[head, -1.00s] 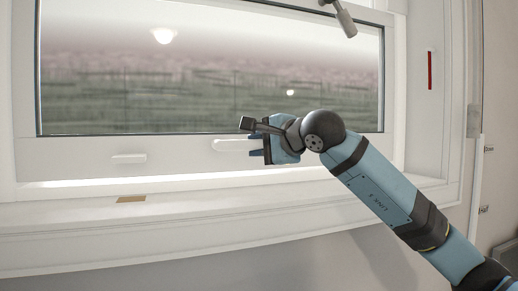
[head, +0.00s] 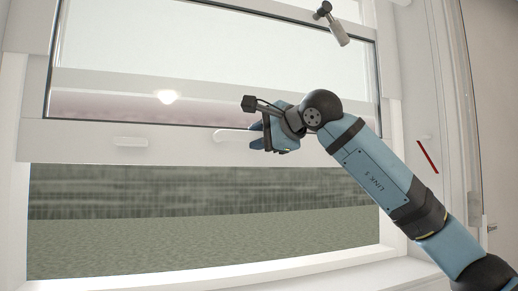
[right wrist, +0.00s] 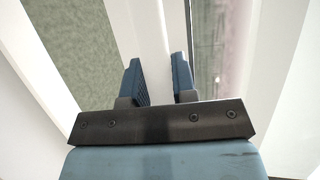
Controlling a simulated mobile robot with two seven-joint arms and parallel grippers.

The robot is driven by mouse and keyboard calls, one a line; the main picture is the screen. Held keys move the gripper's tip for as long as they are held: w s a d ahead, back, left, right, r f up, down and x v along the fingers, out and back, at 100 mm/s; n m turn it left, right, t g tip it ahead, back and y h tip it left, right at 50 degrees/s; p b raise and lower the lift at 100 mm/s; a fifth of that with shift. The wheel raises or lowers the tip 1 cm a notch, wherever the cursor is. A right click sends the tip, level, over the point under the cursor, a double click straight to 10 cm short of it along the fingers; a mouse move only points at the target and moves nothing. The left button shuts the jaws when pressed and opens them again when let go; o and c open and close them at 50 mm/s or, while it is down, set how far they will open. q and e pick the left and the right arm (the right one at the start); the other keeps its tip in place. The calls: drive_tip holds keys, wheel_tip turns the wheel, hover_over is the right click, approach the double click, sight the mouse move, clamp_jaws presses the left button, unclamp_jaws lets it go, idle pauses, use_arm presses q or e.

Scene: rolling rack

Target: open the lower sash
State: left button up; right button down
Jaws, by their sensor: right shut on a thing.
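The lower sash (head: 180,145) is a white-framed pane that stands raised, with a wide gap below its bottom rail. On that rail are two white handles, a left handle (head: 130,141) and a right handle (head: 232,135). My right gripper (head: 258,138) is shut on the right handle from its right side. In the right wrist view, the fingers (right wrist: 160,80) stand on either side of a white bar, part of which the gripper hides. My left gripper is not in view.
The open gap (head: 200,220) shows grey-green ground outside. The white sill (head: 300,268) runs below it. A grey metal fitting (head: 338,28) is at the top. A red strip (head: 428,157) marks the right side of the frame.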

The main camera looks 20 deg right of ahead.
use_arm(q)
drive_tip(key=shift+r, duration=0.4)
use_arm(e)
drive_tip(key=shift+r, duration=0.4)
drive_tip(key=c, duration=0.9)
unclamp_jaws()
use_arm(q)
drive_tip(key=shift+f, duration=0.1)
use_arm(e)
drive_tip(key=shift+s+d, duration=0.1)
drive_tip(key=shift+s, duration=0.05)
use_arm(q)
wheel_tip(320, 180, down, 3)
drive_tip(key=b, duration=0.3)
use_arm(e)
drive_tip(key=v, duration=1.3)
drive_tip(key=shift+s+d+r, duration=0.1)
drive_tip(key=shift+s+d, duration=0.05)
drive_tip(key=shift+s, duration=0.1)
